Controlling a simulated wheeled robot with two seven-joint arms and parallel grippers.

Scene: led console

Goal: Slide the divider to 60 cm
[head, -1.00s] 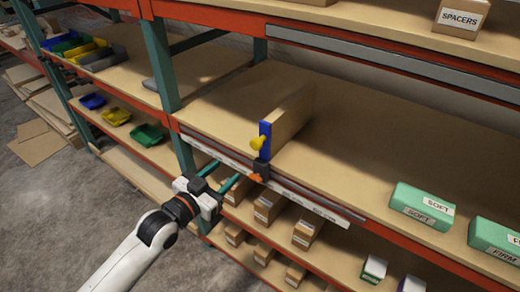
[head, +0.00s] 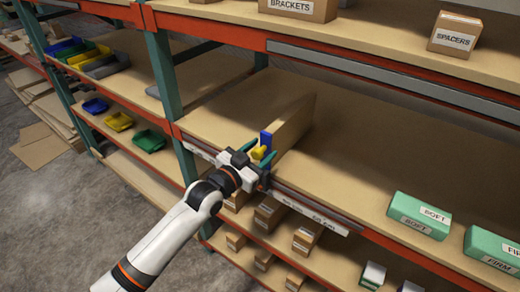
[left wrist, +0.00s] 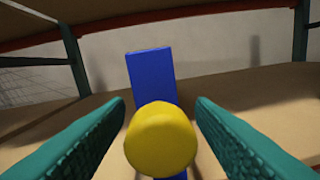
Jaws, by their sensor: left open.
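The divider (head: 294,125) is a tan upright board on the middle shelf, with a blue front end (head: 266,139) and a yellow knob (head: 259,153). My left gripper (head: 256,162) is open at the knob. In the left wrist view the round yellow knob (left wrist: 160,139) lies between the two green fingers, with visible gaps on both sides. The blue end (left wrist: 151,80) stands behind it, slightly tilted. A pale scale strip (head: 312,215) runs along the shelf's front edge, partly hidden by my gripper; its marks are too small to read. My right gripper is not in view.
Green boxes labelled SOFT (head: 419,215) and FIRM (head: 493,247) stand on the same shelf at the right. The shelf surface (head: 365,150) between divider and boxes is clear. A teal post (head: 167,88) stands left of the divider. Small cartons (head: 270,214) sit below.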

